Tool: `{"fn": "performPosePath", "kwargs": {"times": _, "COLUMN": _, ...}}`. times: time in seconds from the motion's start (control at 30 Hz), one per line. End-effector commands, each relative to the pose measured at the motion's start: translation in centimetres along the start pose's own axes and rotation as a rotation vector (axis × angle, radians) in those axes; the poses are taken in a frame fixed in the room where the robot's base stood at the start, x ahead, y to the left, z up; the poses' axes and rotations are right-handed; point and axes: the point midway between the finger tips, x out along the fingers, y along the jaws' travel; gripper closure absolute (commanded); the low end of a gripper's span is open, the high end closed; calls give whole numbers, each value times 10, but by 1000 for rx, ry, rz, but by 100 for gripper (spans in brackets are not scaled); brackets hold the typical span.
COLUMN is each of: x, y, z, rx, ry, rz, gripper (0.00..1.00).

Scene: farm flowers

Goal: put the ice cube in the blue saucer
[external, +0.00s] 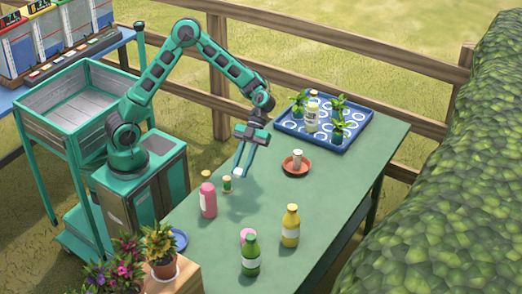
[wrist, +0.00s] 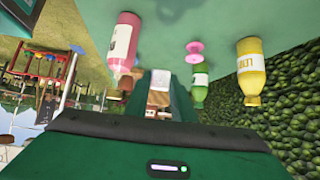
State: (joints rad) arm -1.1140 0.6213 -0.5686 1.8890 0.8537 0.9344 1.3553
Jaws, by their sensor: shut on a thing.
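My gripper (external: 240,170) is shut on a small whitish ice cube (external: 239,173) and holds it above the green table, left of the terracotta saucer. In the wrist view the pale cube (wrist: 160,77) shows between the fingers. The blue saucer (external: 180,239) lies at the table's near left end, partly hidden behind a potted plant. It is well apart from my gripper, toward the lower left of the external view. I cannot pick it out surely in the wrist view.
A terracotta saucer (external: 296,170) and blue tray (external: 357,143) are right.

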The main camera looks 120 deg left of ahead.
Motion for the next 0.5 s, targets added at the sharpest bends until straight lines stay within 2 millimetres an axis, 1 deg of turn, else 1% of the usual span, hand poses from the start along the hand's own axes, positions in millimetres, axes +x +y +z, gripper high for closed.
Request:
{"fn": "performPosePath", "kwargs": {"times": 0.03, "x": 14, "y": 0, "z": -4, "rx": 3, "ry": -30, "rz": 6, "gripper": 98}}
{"fn": "performPosePath", "kwargs": {"times": 0.2, "x": 49, "y": -1, "z": -9, "rx": -7, "ry": -128, "rz": -7, "gripper": 98}}
{"fn": "performPosePath", "kwargs": {"times": 0.3, "x": 67, "y": 0, "z": -14, "rx": -18, "ry": -189, "rz": -20, "gripper": 98}}
{"fn": "performPosePath", "kwargs": {"times": 0.5, "x": 97, "y": 3, "z": -24, "rx": -57, "ry": -317, "rz": -55, "gripper": 98}}
